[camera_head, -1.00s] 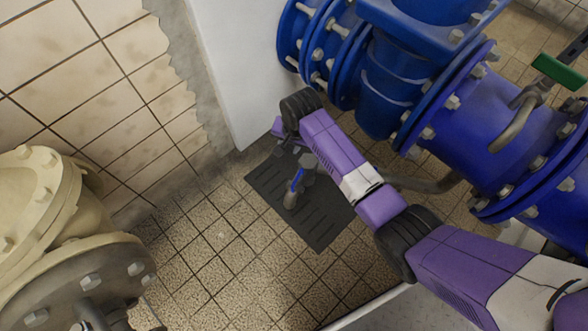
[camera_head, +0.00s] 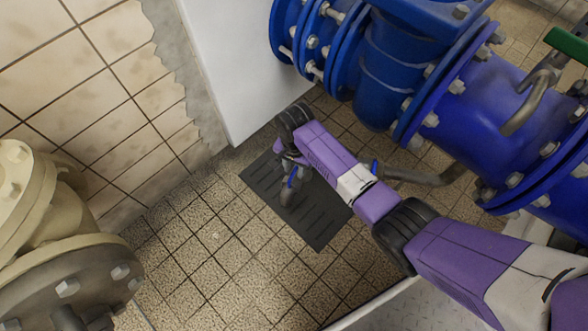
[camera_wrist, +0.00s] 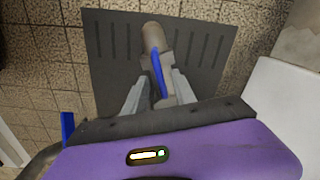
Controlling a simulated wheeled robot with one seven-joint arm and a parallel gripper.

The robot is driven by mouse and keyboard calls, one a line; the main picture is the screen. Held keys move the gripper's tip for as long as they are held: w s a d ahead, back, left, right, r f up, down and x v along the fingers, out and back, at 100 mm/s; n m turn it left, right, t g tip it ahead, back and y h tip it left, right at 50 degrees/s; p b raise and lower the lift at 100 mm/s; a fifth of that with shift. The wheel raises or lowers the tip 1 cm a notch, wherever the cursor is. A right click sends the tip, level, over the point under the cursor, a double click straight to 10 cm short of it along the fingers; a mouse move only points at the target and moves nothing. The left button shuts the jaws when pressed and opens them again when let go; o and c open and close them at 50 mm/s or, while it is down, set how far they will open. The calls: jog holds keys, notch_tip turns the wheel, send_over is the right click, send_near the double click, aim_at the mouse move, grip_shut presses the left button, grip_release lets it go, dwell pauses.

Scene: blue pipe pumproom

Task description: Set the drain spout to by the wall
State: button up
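The drain spout (camera_head: 287,196) is a grey-brown curved pipe end above a dark slotted floor panel (camera_head: 318,232). It also shows in the wrist view (camera_wrist: 153,38), pointing toward the top of the picture, with a blue strip (camera_wrist: 158,73) along it. My gripper (camera_wrist: 158,84) has its two grey fingers apart, one on each side of the spout's body. I cannot tell whether either finger touches it. In the head view my gripper (camera_head: 289,163) is partly hidden by my wrist, just behind the spout. The spout's rear end is hidden by my arm.
A white wall panel (camera_head: 225,70) and a tiled wall (camera_head: 95,90) stand behind and left. Large blue pipework (camera_head: 460,120) fills the right. A cream flanged valve (camera_head: 50,240) stands at lower left. Tiled floor (camera_head: 205,250) is clear left of the panel.

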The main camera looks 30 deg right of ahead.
jog(key=shift+c, duration=0.4)
grip_shut()
dwell(1.1)
